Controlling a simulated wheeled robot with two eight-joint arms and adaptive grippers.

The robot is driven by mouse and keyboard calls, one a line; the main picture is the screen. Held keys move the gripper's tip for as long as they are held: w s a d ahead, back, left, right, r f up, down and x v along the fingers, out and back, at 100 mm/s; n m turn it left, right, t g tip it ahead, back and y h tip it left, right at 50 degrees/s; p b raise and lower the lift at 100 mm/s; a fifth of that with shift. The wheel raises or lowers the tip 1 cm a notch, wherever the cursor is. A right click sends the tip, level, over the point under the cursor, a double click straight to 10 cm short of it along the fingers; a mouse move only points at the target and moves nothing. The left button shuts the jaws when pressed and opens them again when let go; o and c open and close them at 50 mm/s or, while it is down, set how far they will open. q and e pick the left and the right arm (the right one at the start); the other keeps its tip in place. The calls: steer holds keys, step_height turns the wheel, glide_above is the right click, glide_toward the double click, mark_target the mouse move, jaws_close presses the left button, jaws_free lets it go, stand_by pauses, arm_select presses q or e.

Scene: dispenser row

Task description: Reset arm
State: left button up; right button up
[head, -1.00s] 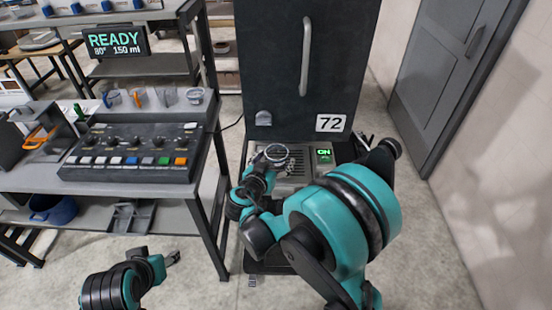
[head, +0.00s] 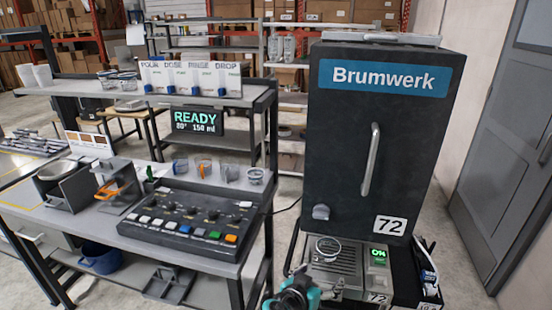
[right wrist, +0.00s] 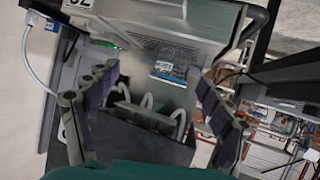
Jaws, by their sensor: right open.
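My right gripper (head: 292,298) shows only in part at the bottom edge of the head view, in front of the machine's base. In the right wrist view its two fingers (right wrist: 152,105) with purple pads stand wide apart, with nothing held between them. Beyond the fingers is a dark box-like part (right wrist: 145,135) with several light curved loops. The black Brumwerk machine (head: 375,140) marked 72 stands above and behind the gripper in the head view. My left gripper is out of view.
A bench at the left carries a button console (head: 190,220), several cups (head: 228,173) and a READY display (head: 196,121). A round glass-topped item (head: 328,247) sits on the machine's metal base. A grey door (head: 510,140) is at the right. A blue pot (head: 100,258) is on the lower shelf.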

steer(key=s+d+n+g+y, duration=0.1)
steer(key=s+d+n+y, duration=0.1)
steer(key=s, duration=0.5)
steer(key=s+d+f+n+g+y, duration=0.1)
steer(key=s+n+y, duration=0.3)
steer(key=s, duration=0.4)
steer(key=shift+s+d+g+y, duration=0.2)
steer(key=shift+d+g+y, duration=0.3)
steer(key=shift+d+y, duration=0.3)
